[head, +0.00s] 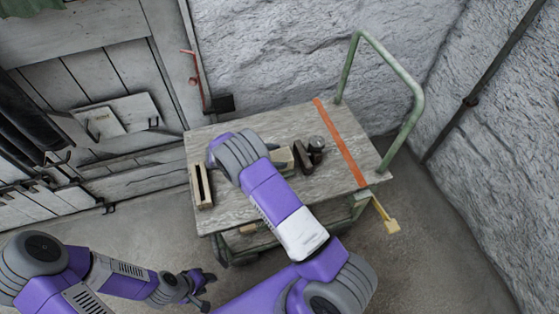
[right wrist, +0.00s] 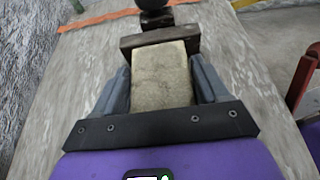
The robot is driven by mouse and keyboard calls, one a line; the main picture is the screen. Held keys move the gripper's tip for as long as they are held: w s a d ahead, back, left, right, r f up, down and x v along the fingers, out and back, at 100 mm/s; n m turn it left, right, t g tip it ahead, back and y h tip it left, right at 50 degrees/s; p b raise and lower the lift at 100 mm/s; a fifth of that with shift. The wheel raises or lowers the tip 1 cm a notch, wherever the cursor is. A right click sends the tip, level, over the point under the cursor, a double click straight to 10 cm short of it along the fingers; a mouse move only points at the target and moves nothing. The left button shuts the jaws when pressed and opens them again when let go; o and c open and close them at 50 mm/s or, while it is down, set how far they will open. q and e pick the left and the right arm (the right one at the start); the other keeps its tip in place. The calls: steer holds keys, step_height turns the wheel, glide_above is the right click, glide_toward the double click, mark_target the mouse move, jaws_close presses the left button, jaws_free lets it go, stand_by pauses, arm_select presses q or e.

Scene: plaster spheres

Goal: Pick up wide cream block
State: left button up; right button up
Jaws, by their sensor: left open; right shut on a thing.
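The wide cream block (right wrist: 161,92) fills the space between the fingers of my right gripper (right wrist: 160,68) in the right wrist view. The gripper is shut on it, one grey finger on each side. In the head view a pale part of the block (head: 283,157) shows beside my right arm, over the cart top. The arm hides the right gripper there. Whether the block touches the cart top I cannot tell. My left gripper (head: 202,287) is low at the bottom left, off the cart, open and empty.
The cart top (head: 235,205) also bears a dark block (head: 304,160), a grey ball (head: 317,143) and a slotted wooden piece (head: 201,186) at its left edge. An orange strip (head: 340,140) crosses its right side, near a green handle (head: 410,80).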

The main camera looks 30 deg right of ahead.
steer(key=c, duration=0.5)
steer(key=shift+c, duration=0.5)
steer(key=shift+r, duration=0.15)
